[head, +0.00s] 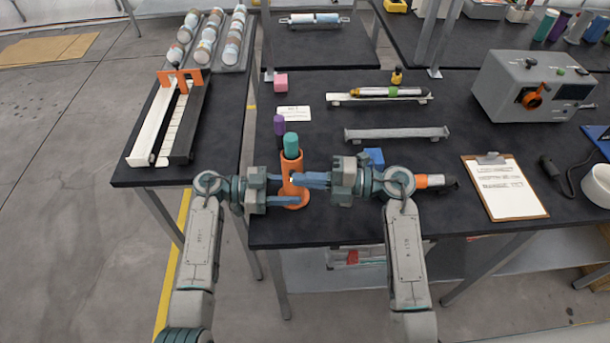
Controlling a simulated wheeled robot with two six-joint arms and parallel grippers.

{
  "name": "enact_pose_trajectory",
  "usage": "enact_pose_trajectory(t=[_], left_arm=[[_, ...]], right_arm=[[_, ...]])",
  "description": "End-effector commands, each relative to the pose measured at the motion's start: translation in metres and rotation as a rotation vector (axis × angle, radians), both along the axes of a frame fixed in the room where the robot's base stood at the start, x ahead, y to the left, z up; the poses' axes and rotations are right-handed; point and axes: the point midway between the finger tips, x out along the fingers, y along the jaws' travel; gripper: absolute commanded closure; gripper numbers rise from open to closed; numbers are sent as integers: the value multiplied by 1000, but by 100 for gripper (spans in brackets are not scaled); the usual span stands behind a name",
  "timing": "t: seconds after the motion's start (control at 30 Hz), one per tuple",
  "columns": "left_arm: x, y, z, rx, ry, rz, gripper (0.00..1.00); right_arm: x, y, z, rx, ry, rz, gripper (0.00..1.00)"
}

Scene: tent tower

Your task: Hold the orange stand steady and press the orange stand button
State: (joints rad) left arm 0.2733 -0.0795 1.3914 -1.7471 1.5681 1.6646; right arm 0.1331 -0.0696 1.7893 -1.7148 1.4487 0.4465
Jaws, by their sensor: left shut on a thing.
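The orange stand (292,163) is upright near the front left edge of the dark table, with a teal cylinder (291,143) standing in its top. My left gripper (291,200) comes in from the left and is shut on the lower part of the stand. My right gripper (298,180) comes in from the right with its blue fingers together. Its fingertips are at the stand's front, just above the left fingers; whether they touch it is hard to tell. The stand's button cannot be made out and may be hidden behind the fingers.
A purple cylinder (279,125) stands just behind the stand. A clipboard (506,189) and a grey machine (533,88) are farther right. A gap separates the left table (222,133).

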Motion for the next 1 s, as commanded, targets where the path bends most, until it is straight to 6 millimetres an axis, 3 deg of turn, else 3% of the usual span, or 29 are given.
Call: enact_pose_trajectory(t=[0.17, 0.6, 0.8, 1.0], left_arm=[[0, 0, -1, 1, 2, 0, 86], [1, 0, 0, 0, 1, 2, 86], [1, 0, 0, 0, 1, 2, 86], [1, 0, 0, 0, 0, 2, 86]], right_arm=[[-35, -4, 3, 0, -2, 2, 100], [-42, -81, 5, -2, -3, 3, 100], [-45, -98, 6, 1, -1, 4, 100], [-46, -101, 6, 3, -1, 4, 100]])
